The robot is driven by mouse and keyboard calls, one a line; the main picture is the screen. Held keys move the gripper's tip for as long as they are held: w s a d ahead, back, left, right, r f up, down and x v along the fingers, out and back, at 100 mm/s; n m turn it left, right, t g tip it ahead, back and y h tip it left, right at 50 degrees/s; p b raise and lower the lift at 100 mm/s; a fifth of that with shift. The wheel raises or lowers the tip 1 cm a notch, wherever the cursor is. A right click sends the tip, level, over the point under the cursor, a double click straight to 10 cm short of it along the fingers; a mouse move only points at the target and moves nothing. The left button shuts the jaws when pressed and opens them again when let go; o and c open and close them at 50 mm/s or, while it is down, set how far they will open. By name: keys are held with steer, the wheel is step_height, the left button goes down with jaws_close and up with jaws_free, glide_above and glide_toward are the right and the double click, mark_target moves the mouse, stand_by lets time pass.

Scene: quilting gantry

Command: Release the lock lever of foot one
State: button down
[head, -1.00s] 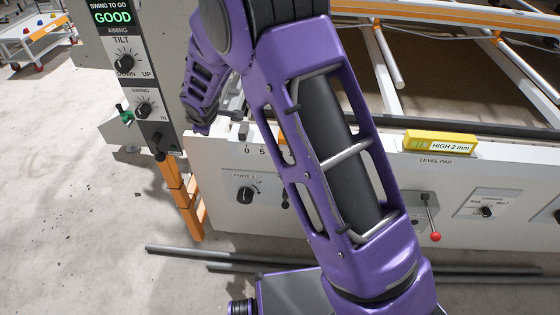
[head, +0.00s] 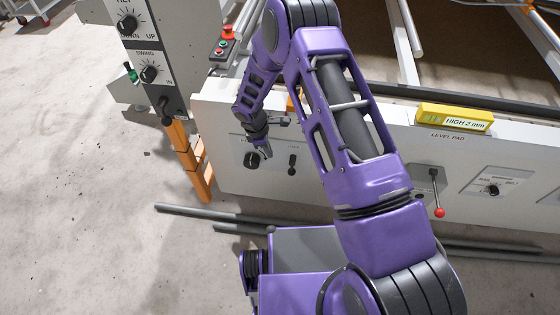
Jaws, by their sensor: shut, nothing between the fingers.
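A small dark lever (head: 292,164) stands on the white front panel (head: 225,180); I take it for the lock lever of foot one. A black round knob (head: 252,160) sits to its left on a labelled plate, too small to read now. My gripper (head: 267,155) hangs in front of the panel, between the knob and the lever and nearer the knob. Its fingers are shut and empty. Whether it touches the knob or the panel, I cannot tell. The purple forearm covers part of the panel to the right of the lever.
A yellow level pad reading HIGH 2 mm (head: 454,117) sits on the panel's top edge. A red-ball lever (head: 439,208) is further right. A grey control box (head: 150,60) stands left above an orange post (head: 190,160). Grey pipes (head: 200,215) lie on the floor.

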mark_target(292, 166)
steer(key=shift+d+r+b+x, duration=0.15)
steer(key=shift+d+x, duration=0.3)
steer(key=shift+x, duration=1.65)
steer(key=shift+d+r+b+x, duration=0.15)
steer(key=shift+d+x, duration=0.35)
steer(key=shift+x, duration=1.55)
steer(key=shift+d+b+x, duration=0.15)
steer(key=shift+d+x, duration=0.3)
steer(key=shift+x, duration=1.65)
